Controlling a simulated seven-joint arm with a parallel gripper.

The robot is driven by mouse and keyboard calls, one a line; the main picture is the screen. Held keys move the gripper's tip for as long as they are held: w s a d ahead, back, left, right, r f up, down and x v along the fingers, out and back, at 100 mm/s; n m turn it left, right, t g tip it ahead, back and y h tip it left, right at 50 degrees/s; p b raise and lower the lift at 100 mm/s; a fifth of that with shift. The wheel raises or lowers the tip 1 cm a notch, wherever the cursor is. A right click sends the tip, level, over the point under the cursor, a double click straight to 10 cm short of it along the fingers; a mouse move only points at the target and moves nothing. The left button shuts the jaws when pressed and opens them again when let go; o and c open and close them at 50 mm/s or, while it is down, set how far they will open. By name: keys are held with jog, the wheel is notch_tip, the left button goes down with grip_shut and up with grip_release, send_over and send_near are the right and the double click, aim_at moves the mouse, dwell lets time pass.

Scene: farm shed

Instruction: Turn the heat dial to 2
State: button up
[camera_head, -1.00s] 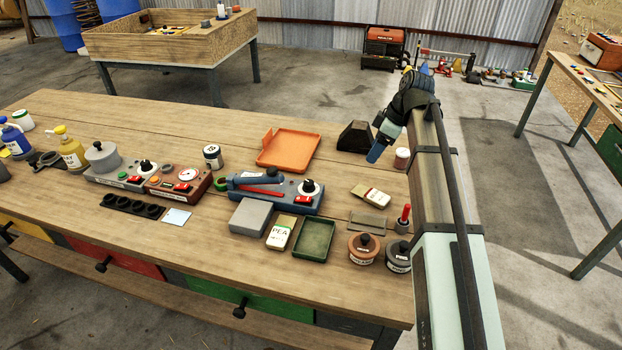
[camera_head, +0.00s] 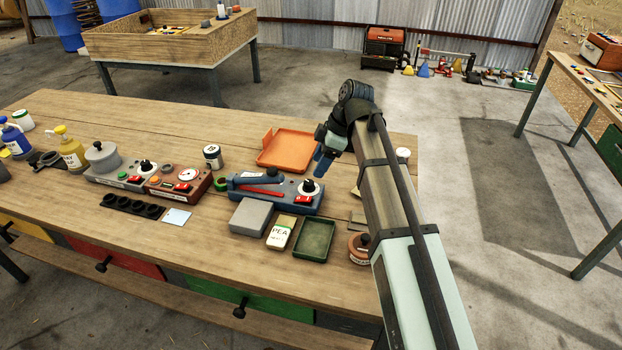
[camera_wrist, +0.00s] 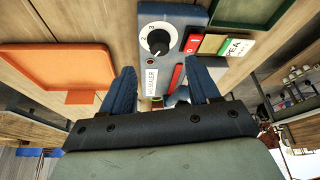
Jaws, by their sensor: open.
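The blue-grey sealer (camera_head: 262,192) lies on the bench, with a red bar, a red switch and a black dial (camera_head: 309,187) on a white numbered face at its right end. In the wrist view the same dial (camera_wrist: 158,41) shows at the top middle, above the SEALER label (camera_wrist: 152,82). Numbers, including 2 and 3, show around it; its exact setting is too small to tell. My gripper (camera_head: 325,157) is above and just behind the sealer's dial end. In the wrist view my gripper (camera_wrist: 161,82) has its blue fingers apart and empty, clear of the dial.
An orange tray (camera_head: 287,165) lies behind the sealer. A grey block (camera_head: 249,217), a PEA packet (camera_head: 281,232) and a green tray (camera_head: 328,238) lie in front. A red unit (camera_head: 180,185) with controls stands to the left. My arm hides the bench's right end.

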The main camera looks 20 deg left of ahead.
aim_at(309, 182)
jog(key=shift+x, duration=3.45)
jog(key=c, duration=1)
jog(key=shift+d+m, duration=0.1)
jog(key=shift+m, duration=0.3)
jog(key=shift+s+m+t, duration=0.15)
jog(key=shift+m+t, duration=0.35)
jog(key=shift+m, duration=0.4)
jog(key=m+t, duration=0.1)
jog(key=m, duration=0.2)
jog(key=shift+s+m, duration=0.1)
jog(key=shift+m, duration=0.2)
jog(key=m+t+h, duration=0.1)
jog(key=m+t, duration=0.1)
jog(key=m, duration=0.3)
jog(key=shift+m, duration=0.4)
